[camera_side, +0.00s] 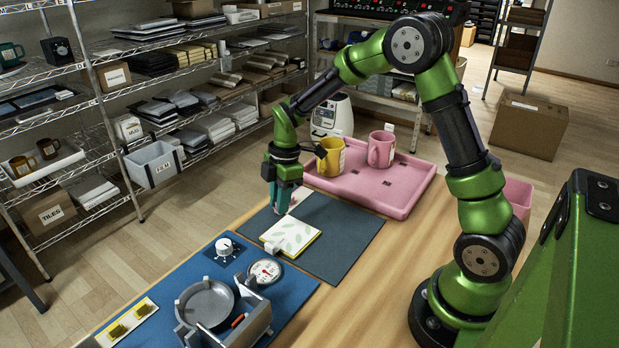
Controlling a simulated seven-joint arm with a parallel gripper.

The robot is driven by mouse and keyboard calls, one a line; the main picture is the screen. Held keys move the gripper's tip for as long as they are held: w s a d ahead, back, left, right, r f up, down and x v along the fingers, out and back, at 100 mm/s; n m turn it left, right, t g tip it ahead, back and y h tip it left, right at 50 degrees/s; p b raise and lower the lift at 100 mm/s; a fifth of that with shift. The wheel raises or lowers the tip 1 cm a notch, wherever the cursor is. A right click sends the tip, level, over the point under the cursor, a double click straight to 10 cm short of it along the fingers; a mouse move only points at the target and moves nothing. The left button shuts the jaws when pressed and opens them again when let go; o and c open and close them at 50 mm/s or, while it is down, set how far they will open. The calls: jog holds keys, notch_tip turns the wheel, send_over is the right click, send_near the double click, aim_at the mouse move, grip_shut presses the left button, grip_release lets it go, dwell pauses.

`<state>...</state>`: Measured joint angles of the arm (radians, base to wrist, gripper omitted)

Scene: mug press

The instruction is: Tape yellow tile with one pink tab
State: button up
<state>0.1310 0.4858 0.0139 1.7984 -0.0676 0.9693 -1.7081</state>
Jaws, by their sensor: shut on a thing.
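The tile (315,233) lies on the dark grey mat, with its yellow edge showing. A pale sheet with a leaf pattern (290,236) covers most of its top, and a whitish strip shows at its left corner. My gripper (282,208) points down just behind the tile, over the far part of the mat. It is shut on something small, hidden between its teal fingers. A small pale pinkish thing (299,196) shows beside the fingers; I cannot tell whether they touch it.
A pink tray (408,198) with a yellow mug (331,157) and a pink mug (381,149) stands behind the grey mat (345,245). A blue mat (185,280) in front carries a grey press (245,318), a gauge (265,271) and a knob (224,246).

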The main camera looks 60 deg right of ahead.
aim_at(278, 226)
jog(key=n, duration=0.1)
jog(key=w+r+n, duration=0.1)
jog(key=shift+a+n, duration=0.3)
jog(key=shift+n, duration=0.1)
jog(key=shift+s+n+g, duration=0.2)
jog(key=shift+n+g, duration=0.1)
jog(key=shift+n, duration=0.2)
jog(key=shift+f, duration=2.6)
jog(key=shift+f, duration=0.5)
jog(key=o, duration=0.9)
jog(key=shift+c, duration=0.2)
jog(key=shift+r, duration=0.15)
